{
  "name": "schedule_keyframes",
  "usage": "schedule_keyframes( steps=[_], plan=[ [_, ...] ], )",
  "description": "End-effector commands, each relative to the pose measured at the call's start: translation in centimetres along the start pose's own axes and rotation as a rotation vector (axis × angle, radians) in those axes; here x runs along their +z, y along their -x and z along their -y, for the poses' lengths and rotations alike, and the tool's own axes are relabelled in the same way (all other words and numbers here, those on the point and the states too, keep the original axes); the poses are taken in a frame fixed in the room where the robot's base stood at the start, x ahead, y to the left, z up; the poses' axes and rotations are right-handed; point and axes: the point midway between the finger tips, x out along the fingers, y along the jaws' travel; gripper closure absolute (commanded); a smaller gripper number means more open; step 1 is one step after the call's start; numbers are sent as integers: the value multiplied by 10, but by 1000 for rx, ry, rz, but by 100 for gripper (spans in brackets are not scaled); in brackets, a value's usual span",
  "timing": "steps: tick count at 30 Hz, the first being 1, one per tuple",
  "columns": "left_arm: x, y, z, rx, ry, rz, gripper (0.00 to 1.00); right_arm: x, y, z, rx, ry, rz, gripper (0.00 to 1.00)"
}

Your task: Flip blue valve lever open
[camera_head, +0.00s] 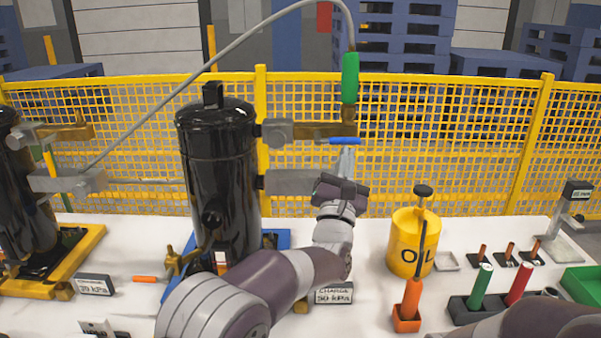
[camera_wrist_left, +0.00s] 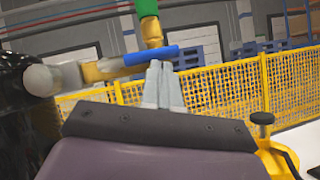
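The blue valve lever (camera_head: 345,141) lies about level at the brass valve (camera_head: 345,116), under the green hose fitting (camera_head: 350,78) and right of the black tank (camera_head: 217,165). In the left wrist view, the blue lever (camera_wrist_left: 151,55) crosses just above my fingers. My left gripper (camera_head: 346,152) points up from below the lever, its fingers together with nothing seen between them. In the left wrist view, my left gripper (camera_wrist_left: 162,68) has its tips close under the lever; I cannot tell whether they touch. My right gripper is out of view.
A grey hose (camera_head: 200,75) arcs from the green fitting down to the left. A yellow oil can (camera_head: 403,240) stands right of my left arm. A yellow mesh fence (camera_head: 480,150) runs behind the white table (camera_head: 370,290). Several coloured-handled tools stand at the right.

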Motion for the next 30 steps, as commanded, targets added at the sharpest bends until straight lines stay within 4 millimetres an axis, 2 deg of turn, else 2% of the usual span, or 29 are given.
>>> schedule_keyframes(
  steps=[7, 10, 14, 18, 24, 30],
  plan=[
    [2, 0, -1, 2, 0, 4, 100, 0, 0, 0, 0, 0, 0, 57],
    [2, 7, -1, 2, 0, 4, 100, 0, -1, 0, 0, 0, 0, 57],
    [1, 30, 0, 1, 0, 3, 100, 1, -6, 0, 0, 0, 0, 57],
    [0, 65, 0, -1, 0, 1, 100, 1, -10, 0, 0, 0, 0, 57],
    [1, 106, 0, -1, 0, 1, 100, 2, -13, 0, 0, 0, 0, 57],
    [1, 125, -1, 1, 0, 1, 100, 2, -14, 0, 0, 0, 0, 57]
  ],
)
